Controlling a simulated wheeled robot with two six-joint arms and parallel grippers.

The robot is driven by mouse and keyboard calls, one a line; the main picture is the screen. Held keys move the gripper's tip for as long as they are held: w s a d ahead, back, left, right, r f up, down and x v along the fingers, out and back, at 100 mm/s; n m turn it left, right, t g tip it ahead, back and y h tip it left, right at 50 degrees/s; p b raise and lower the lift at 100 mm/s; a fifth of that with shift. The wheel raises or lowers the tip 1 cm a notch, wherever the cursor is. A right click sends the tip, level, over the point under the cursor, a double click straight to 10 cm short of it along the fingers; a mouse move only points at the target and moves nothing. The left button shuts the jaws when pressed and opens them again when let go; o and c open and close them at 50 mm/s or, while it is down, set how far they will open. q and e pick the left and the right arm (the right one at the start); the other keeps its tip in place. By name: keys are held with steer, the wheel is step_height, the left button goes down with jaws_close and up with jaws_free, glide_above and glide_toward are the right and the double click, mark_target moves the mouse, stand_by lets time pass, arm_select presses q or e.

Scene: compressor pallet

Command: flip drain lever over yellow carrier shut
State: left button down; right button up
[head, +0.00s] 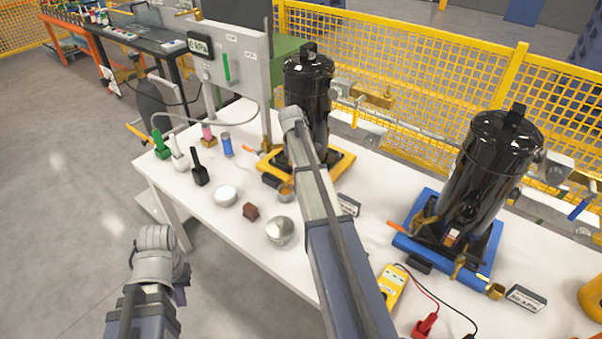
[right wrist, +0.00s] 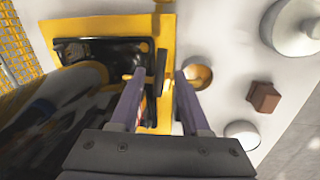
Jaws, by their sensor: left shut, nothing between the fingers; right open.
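The yellow carrier (head: 338,166) stands on the white table under a black compressor (head: 303,88). My right arm crosses in front of it in the head view and hides part of it and the right gripper. In the right wrist view the yellow carrier (right wrist: 160,28) lies below my open right gripper (right wrist: 158,76). A dark bar (right wrist: 161,70), possibly the lever, shows between the fingertips, beside a brass fitting (right wrist: 139,75). I cannot tell whether the fingers touch it. An orange-tipped handle (head: 270,149) shows at the carrier's left. My left gripper (head: 181,287) is shut and empty, off the table.
A brass cup (right wrist: 197,74) sits beside the carrier. A brown block (head: 250,212), metal domes (head: 280,231) and bottles (head: 199,168) stand to the left. A blue carrier (head: 407,246) with another black compressor (head: 490,160) is at the right. A yellow mesh fence (head: 420,100) runs behind.

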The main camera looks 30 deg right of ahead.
steer(key=shift+f, duration=0.1)
jaws_close()
stand_by(0.3)
